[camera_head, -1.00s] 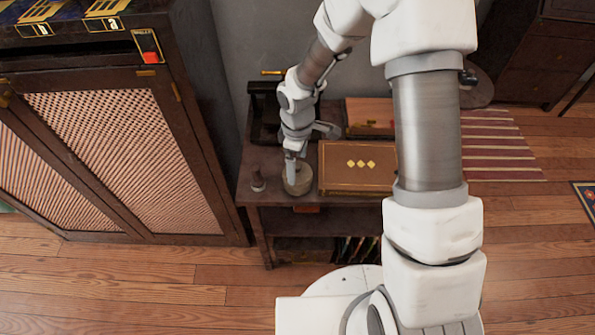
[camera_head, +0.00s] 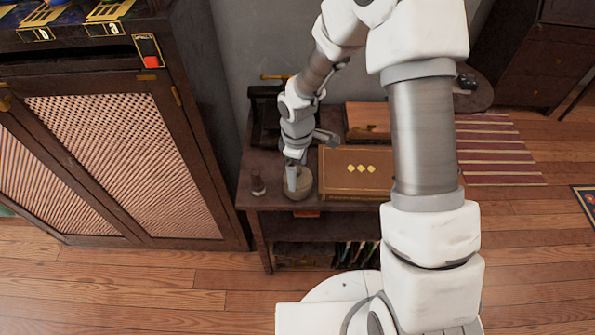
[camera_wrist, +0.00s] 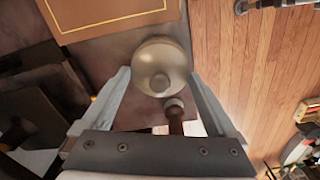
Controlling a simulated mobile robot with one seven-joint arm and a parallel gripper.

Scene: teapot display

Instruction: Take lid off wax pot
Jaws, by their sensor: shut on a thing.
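The wax pot (camera_head: 304,183) is a small round vessel at the front left of the dark side table, partly hidden by my gripper (camera_head: 292,181). In the wrist view its round, dull brass-coloured lid (camera_wrist: 160,53) with a knob in the middle shows from above. The fingers of my gripper (camera_wrist: 160,75) are spread wide, one on each side of the lid, and are shut on it. I cannot tell whether the lid is clear of the pot's rim.
A small dark stamp-like piece (camera_head: 257,184) stands left of the pot. A dark press-like object (camera_head: 265,115) stands behind. A tall cabinet (camera_head: 120,150) is at the left.

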